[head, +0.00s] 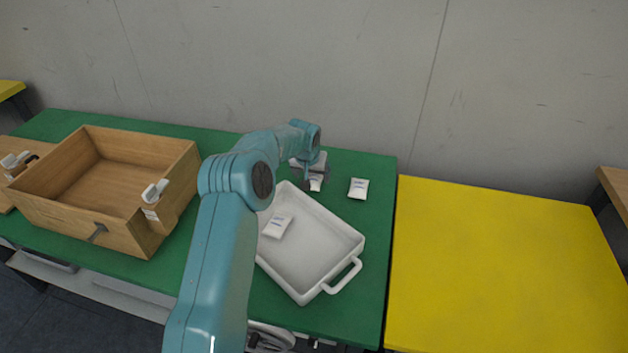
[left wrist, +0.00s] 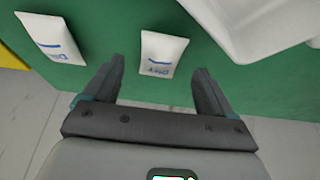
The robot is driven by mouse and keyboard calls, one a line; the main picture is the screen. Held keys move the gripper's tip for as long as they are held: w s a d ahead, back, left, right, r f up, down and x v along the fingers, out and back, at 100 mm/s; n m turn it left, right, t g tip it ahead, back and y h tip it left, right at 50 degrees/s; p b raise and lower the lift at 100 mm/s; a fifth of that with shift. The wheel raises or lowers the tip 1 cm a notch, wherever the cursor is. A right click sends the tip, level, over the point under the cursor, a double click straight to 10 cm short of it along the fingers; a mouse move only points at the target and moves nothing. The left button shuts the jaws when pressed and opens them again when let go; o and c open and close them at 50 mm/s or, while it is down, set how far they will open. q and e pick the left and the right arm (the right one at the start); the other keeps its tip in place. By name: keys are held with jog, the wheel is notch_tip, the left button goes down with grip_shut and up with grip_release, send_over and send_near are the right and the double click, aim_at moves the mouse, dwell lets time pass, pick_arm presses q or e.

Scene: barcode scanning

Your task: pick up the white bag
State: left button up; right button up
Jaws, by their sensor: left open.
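One white bag (head: 316,183) lies on the green table, partly hidden by my left gripper (head: 309,172) in the head view. In the left wrist view this bag (left wrist: 162,53) is flat on the green surface, just ahead of and between the fingertips. My left gripper (left wrist: 160,72) is open, with nothing held. A second white bag (head: 358,188) lies to the right on the table, and it shows at upper left in the wrist view (left wrist: 50,38). A third white bag (head: 277,226) lies inside the white tray (head: 348,240). My right gripper is not in view.
An open wooden box (head: 75,222) stands on the left of the green table (head: 370,225). The tray has a handle at its near right. A bare yellow table (head: 500,265) adjoins on the right. A grey wall (head: 520,90) is behind.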

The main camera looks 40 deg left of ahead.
aim_at(313, 180)
pick_arm(q)
jog(key=shift+x, duration=1.8)
jog(key=shift+s, duration=0.1)
jog(key=c, duration=1.1)
jog(key=shift+c, duration=0.2)
